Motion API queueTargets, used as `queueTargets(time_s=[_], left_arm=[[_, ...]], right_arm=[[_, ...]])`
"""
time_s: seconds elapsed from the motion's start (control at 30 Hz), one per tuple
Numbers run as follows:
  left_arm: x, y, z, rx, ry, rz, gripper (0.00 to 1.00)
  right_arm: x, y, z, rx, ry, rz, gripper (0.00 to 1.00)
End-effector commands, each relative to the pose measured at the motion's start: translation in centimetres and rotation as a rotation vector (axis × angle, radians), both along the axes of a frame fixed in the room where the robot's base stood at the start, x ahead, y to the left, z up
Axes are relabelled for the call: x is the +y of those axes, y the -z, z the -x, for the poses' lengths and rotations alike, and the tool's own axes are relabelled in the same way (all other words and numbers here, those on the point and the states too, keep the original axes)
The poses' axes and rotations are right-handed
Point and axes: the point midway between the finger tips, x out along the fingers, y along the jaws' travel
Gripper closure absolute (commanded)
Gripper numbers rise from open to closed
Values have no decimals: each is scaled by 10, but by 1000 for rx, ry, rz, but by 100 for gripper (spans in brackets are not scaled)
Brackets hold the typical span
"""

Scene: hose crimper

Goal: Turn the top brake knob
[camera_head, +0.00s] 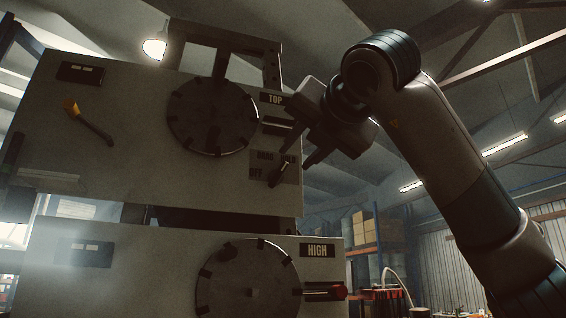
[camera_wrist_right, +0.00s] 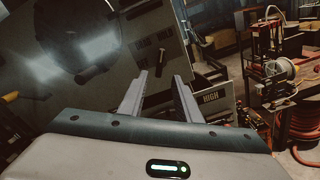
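The top brake knob (camera_head: 278,174) is a small dark lever-shaped knob on a dark label plate with OFF and other words, below the TOP sign (camera_head: 275,99) on the upper grey panel. It tilts from lower left to upper right. My right gripper (camera_head: 296,158) is in front of the panel's right edge, close to the knob in the picture. In the right wrist view its fingers (camera_wrist_right: 159,78) are apart with nothing between them. Contact with the knob is not seen. My left gripper is not in view.
A large round dark dial (camera_head: 212,115) sits left of the TOP sign. A yellow-and-black handle (camera_head: 90,122) is further left. Shelving with boxes (camera_head: 365,225) stands behind.

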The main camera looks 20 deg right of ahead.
Motion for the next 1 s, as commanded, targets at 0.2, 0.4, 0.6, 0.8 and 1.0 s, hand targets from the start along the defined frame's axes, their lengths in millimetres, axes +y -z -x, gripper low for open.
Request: queueTargets(time_s=[0.2,0.4,0.6,0.8,1.0], left_arm=[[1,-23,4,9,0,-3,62],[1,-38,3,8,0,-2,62],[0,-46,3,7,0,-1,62],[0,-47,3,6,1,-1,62],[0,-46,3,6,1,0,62]], right_arm=[[1,-4,-41,2,0,0,70],[2,-3,-73,2,0,0,70],[3,-2,-91,1,0,0,70],[3,0,-96,0,0,0,70],[3,0,-96,0,-1,0,70]])
